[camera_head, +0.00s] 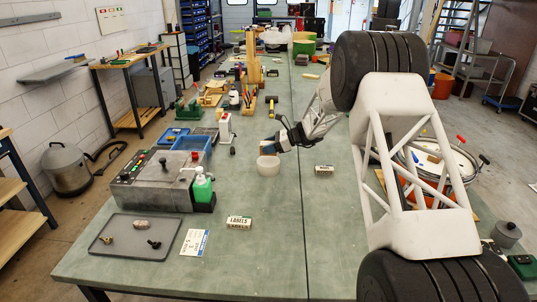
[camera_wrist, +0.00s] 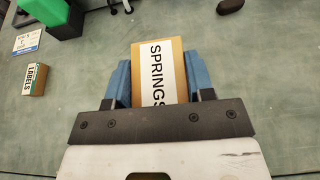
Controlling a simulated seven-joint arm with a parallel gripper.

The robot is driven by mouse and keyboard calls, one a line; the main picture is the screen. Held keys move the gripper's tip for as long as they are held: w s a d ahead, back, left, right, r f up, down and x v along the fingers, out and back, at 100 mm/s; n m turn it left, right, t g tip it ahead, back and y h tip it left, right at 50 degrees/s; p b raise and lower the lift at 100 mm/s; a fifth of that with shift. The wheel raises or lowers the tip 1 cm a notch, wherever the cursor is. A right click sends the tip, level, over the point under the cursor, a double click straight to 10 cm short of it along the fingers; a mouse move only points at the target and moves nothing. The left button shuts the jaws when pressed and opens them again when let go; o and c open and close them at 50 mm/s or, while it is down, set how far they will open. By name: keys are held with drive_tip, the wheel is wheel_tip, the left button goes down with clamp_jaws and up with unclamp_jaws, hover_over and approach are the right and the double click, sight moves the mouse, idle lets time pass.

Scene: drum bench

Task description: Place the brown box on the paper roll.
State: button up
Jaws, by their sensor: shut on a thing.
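My gripper (camera_wrist: 156,82) is shut on the brown box (camera_wrist: 176,62), which has a white label reading SPRINGS. The box sits between the two blue fingers in the wrist view. In the head view my gripper (camera_head: 270,146) is over the bench, at the white paper roll (camera_head: 268,168), which stands upright on the green bench top. The box is small and mostly hidden by the fingers there. It appears just above the roll's top; I cannot tell whether they touch. The roll cannot be made out in the wrist view, where the box and gripper cover the middle.
A LABELS box (camera_head: 239,222), a printed card (camera_head: 195,242) and a grey tray (camera_head: 126,238) lie nearer the front. A grey machine (camera_head: 160,190) with a green bottle (camera_head: 202,186) stands left. Another small box (camera_head: 324,169) lies right of the roll. The front bench middle is clear.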

drive_tip(key=shift+f, duration=0.1)
drive_tip(key=shift+f, duration=1.65)
drive_tip(key=shift+f, duration=0.15)
drive_tip(key=o, duration=1)
drive_tip(key=shift+c, duration=0.2)
drive_tip(key=shift+d+r, duration=0.15)
drive_tip(key=shift+r, duration=0.05)
drive_tip(key=v, duration=1.1)
drive_tip(key=shift+d, duration=0.35)
drive_tip(key=shift+r, duration=0.1)
